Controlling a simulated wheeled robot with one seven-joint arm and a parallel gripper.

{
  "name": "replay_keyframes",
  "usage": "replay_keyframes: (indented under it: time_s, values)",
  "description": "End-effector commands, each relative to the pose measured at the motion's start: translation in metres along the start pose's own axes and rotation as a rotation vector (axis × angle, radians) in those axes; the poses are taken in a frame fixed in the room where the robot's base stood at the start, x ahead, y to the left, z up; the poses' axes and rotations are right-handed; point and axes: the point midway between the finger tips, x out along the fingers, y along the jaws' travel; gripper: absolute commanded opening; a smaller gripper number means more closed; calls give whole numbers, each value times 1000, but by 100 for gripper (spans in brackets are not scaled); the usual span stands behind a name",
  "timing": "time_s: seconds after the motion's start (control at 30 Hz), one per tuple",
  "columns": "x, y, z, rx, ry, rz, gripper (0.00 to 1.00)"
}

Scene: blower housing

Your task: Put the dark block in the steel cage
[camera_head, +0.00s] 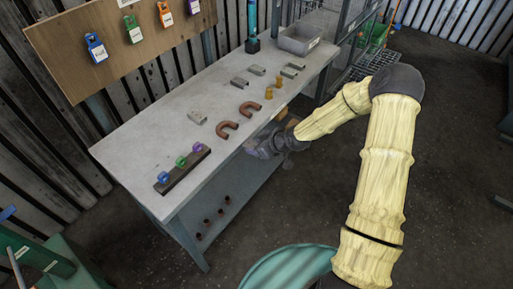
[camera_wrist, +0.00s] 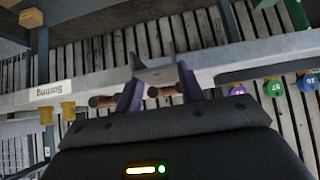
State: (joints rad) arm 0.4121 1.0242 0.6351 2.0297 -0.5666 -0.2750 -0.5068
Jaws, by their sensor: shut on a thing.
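My gripper (camera_head: 265,147) is low beside the front edge of the workbench, with my arm reaching in from the right. In the wrist view its two purple-grey fingers (camera_wrist: 158,75) are shut on a grey piece (camera_wrist: 157,76). The fingers hide part of this piece, and I cannot tell for sure that it is the dark block. No other loose dark block is clear to me. A wire cage (camera_head: 372,64), likely the steel cage, stands beyond the right end of the bench, well away from my gripper and partly hidden by my arm.
The workbench (camera_head: 150,140) holds copper bends (camera_head: 228,129), brass fittings (camera_head: 268,88), grey brackets (camera_head: 238,82), a dark rack with coloured rings (camera_head: 182,172) and a grey bin (camera_head: 300,40). Its lower shelf carries small copper parts. The dark floor (camera_head: 450,150) at right is clear.

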Motion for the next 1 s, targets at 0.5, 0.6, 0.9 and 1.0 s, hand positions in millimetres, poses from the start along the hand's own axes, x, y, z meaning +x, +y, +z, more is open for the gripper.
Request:
replay_keyframes:
  time_s: [0.5, 0.6, 0.9, 1.0]
  values:
    - [68, 34, 50, 4, 5, 9, 6]
    - [83, 43, 62, 6, 6, 12, 6]
    - [130, 74, 103, 16, 7, 26, 6]
    - [145, 85, 116, 19, 7, 31, 6]
